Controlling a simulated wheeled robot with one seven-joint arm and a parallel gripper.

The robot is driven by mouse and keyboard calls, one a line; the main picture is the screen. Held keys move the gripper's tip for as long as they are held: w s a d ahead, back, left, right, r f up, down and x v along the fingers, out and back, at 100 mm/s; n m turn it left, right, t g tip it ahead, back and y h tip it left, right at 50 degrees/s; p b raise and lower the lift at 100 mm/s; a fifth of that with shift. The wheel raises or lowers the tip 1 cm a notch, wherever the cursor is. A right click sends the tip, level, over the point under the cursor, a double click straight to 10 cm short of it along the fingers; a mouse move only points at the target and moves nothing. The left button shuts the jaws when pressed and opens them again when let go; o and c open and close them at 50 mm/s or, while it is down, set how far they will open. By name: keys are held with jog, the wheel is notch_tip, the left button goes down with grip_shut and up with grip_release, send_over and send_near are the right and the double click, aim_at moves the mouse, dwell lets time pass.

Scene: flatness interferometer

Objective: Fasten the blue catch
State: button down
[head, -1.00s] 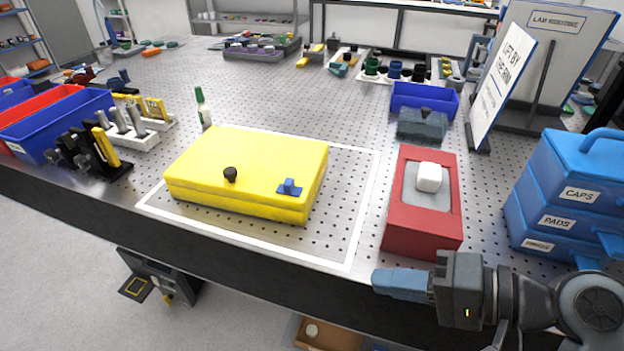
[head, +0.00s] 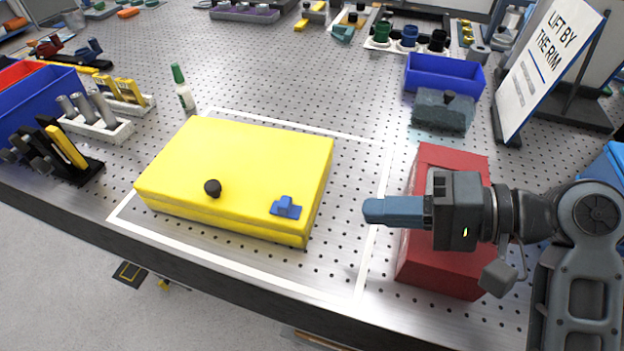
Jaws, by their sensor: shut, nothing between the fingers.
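A yellow case (head: 240,165) lies closed on the perforated table, inside a white outlined area. The blue catch (head: 286,207) sits on the lid near its front right corner. A black knob (head: 212,188) stands to its left, near the lid's front edge. My gripper (head: 368,210) is to the right of the catch, apart from it. Its blue-grey fingers point left and are shut with nothing in them.
A red block (head: 424,262) stands right behind and under my gripper in the picture, partly hidden by it. A grey block (head: 443,110), a blue bin (head: 444,75) and a sign (head: 545,70) stand farther back right. A small bottle (head: 183,88) stands behind the case. Bare table lies between case and gripper.

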aim_at(290, 207)
jog(key=shift+w, duration=0.15)
jog(key=p+x, duration=0.1)
jog(key=x, duration=0.9)
dwell(0.4)
